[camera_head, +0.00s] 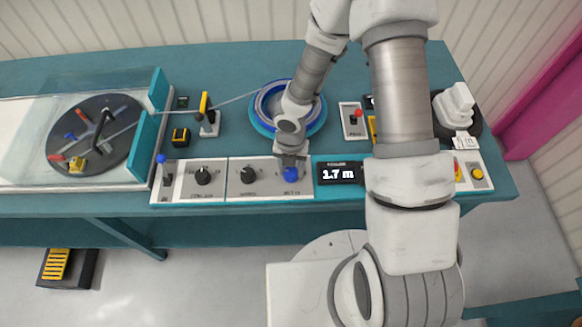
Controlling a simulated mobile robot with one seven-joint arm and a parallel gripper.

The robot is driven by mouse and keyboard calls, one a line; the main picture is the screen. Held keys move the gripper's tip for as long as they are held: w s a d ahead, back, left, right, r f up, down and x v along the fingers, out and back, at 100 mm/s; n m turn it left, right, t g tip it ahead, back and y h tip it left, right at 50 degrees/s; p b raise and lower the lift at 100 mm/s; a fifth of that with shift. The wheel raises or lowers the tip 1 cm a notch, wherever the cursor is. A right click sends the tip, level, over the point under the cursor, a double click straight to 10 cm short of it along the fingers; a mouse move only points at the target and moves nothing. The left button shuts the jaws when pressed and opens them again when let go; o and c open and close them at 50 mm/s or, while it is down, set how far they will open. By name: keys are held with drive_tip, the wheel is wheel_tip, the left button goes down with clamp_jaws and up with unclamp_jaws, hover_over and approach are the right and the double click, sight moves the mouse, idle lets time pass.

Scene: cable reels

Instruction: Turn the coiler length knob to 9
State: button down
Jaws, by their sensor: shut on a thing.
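A light grey control panel (225,190) runs along the front of the teal bench. It carries a black knob (203,176) on the left, a second black knob (248,175) in the middle and a blue knob (291,174) on the right. The small labels and scale marks are too blurred to read, so I cannot tell any knob's setting. My gripper (291,166) points down at the right end of the panel, shut on the blue knob. My gripper and wrist hide part of that knob's dial. A black display (339,173) beside it reads 1.7 m.
A blue-ringed reel (265,118) lies behind my wrist. A covered black turntable (95,150) sits at the left. A yellow-handled lever (206,110) and a red-knobbed lever box (353,120) stand farther back. A blue-tipped switch (163,168) is at the panel's left end.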

drive_tip(key=shift+m, duration=0.3)
drive_tip(key=m+b, duration=0.1)
drive_tip(key=m, duration=0.3)
drive_tip(key=shift+b, duration=0.35)
drive_tip(key=m+b, duration=0.1)
drive_tip(key=m, duration=0.4)
drive_tip(key=shift+b, duration=0.35)
drive_tip(key=m+b, duration=0.2)
drive_tip(key=m, duration=0.2)
drive_tip(key=shift+m, duration=0.3)
drive_tip(key=m+b, duration=0.2)
drive_tip(key=m, duration=0.2)
drive_tip(key=m+b, duration=0.1)
drive_tip(key=m, duration=0.3)
drive_tip(key=shift+f+b, duration=0.1)
drive_tip(key=shift+b, duration=0.2)
drive_tip(key=m+b, duration=0.1)
drive_tip(key=m, duration=0.2)
drive_tip(key=shift+m+b, duration=0.3)
drive_tip(key=shift+b, duration=0.05)
drive_tip(key=m+b, duration=0.2)
drive_tip(key=m, duration=0.4)
